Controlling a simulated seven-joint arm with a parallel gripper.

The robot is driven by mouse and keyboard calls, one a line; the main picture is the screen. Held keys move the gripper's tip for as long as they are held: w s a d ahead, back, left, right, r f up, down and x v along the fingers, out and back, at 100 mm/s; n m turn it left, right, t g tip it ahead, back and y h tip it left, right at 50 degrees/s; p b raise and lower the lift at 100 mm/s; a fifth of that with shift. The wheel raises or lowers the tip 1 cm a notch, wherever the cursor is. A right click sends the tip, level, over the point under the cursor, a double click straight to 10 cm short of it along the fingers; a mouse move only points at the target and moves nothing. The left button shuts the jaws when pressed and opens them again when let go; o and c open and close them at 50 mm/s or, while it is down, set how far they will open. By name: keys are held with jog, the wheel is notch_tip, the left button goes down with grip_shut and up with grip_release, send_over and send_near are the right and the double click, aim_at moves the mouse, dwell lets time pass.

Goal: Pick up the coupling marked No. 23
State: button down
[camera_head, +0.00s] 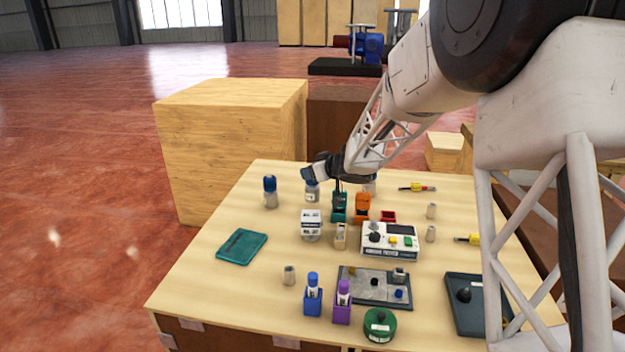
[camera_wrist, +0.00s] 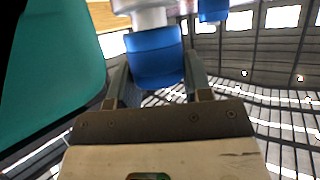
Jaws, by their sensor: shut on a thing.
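My gripper (camera_head: 318,172) is above the back of the table. In the wrist view its two fingers (camera_wrist: 155,78) are shut on either side of a blue cap (camera_wrist: 155,58), with a pale neck or body (camera_wrist: 150,17) beyond it. This looks like a blue-capped bottle (camera_head: 312,193), which stands under my gripper in the head view.
Another blue-capped bottle (camera_head: 270,192) stands to the left. A teal holder (camera_head: 339,214) and an orange one (camera_head: 362,210) stand close to my gripper. A white device (camera_head: 390,254), a grey tray (camera_head: 350,290) and blue (camera_head: 313,303) and purple (camera_head: 342,312) holders are nearer the front.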

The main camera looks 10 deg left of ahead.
notch_tip(320, 180, up, 7)
jog(key=shift+f, duration=0.2)
dwell(0.7)
